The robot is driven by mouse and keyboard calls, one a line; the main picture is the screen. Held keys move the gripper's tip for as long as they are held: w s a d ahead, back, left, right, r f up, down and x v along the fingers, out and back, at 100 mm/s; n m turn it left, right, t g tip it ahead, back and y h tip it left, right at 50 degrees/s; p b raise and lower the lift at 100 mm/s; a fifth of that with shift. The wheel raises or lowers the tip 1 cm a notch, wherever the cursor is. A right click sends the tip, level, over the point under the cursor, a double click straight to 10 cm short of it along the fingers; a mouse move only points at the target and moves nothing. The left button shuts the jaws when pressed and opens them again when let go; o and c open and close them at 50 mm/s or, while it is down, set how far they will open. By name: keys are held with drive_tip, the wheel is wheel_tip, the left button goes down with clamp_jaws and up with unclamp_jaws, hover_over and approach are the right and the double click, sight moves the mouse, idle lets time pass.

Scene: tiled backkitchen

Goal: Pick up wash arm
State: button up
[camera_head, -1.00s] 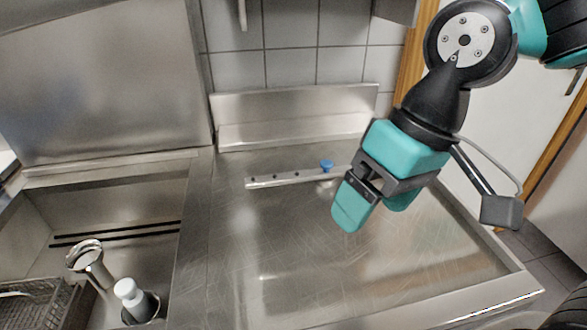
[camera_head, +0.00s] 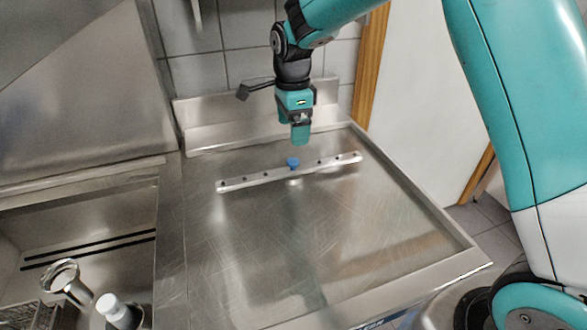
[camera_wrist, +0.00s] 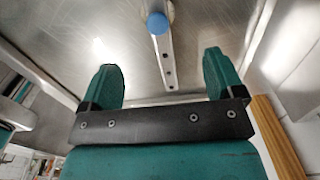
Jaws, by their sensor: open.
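The wash arm (camera_head: 265,177) is a long, narrow metal bar with several dark holes and a blue knob (camera_head: 293,162) at its middle. It lies flat on the steel counter, slanting up to the right in the head view. In the wrist view the bar (camera_wrist: 165,50) runs away from the gap between the fingers, with the blue knob (camera_wrist: 157,23) near the top edge. My gripper (camera_head: 300,141) points down above the counter, just behind and above the blue knob in the head view. It is open and empty, its teal fingers (camera_wrist: 161,82) apart. The fingers do not touch the bar.
The steel counter (camera_head: 330,235) is otherwise bare, with a raised rim and a back splash (camera_head: 235,128). At left is a sunken basin (camera_head: 85,250) with a metal cup-like item (camera_head: 66,283) and a white-capped bottle (camera_head: 112,306). A tiled wall stands behind.

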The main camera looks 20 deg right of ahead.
sight(293, 168)
wheel_tip(293, 168, down, 7)
drive_tip(key=shift+f+p, duration=0.2)
drive_tip(key=shift+p, duration=0.4)
drive_tip(key=shift+s+f+p, duration=0.2)
drive_tip(key=shift+f+p, duration=0.7)
drive_tip(key=shift+f, duration=1.85)
drive_tip(key=c, duration=1.2)
